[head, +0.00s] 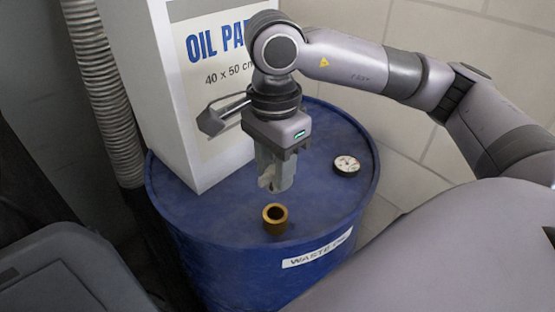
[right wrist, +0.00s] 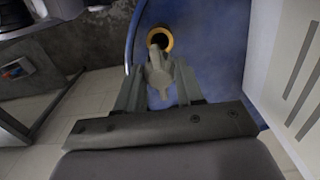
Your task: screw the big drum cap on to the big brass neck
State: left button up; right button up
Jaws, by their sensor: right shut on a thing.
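The big brass neck (head: 274,219) stands open and upright on the top of the blue drum (head: 225,222), near its front edge. My right gripper (head: 279,176) points down above the neck, a little behind it in the head view. It is shut on a grey-green winged piece, which I take as the big drum cap (head: 267,183). The cap is apart from the neck, with a gap below it in the head view. In the right wrist view the cap (right wrist: 156,72) shows between the fingers and overlaps the near rim of the brass neck (right wrist: 169,39). My left gripper is not in view.
A tall white oil pad box (head: 190,140) stands on the drum, left of my right gripper. A ribbed hose (head: 103,95) runs behind at left. A dark grey bin-like object (head: 60,275) is at lower left.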

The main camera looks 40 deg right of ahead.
aim_at(275, 192)
jog(key=shift+f+b, duration=1.45)
jog(key=shift+f, duration=1.5)
jog(key=shift+f+b, duration=0.15)
jog(key=shift+b, duration=0.35)
jog(key=shift+f+b, duration=0.2)
jog(key=shift+b, duration=0.4)
jog(key=shift+f, duration=0.1)
jog(key=shift+f+b, duration=0.15)
jog(key=shift+b, duration=0.35)
jog(key=shift+f, duration=0.2)
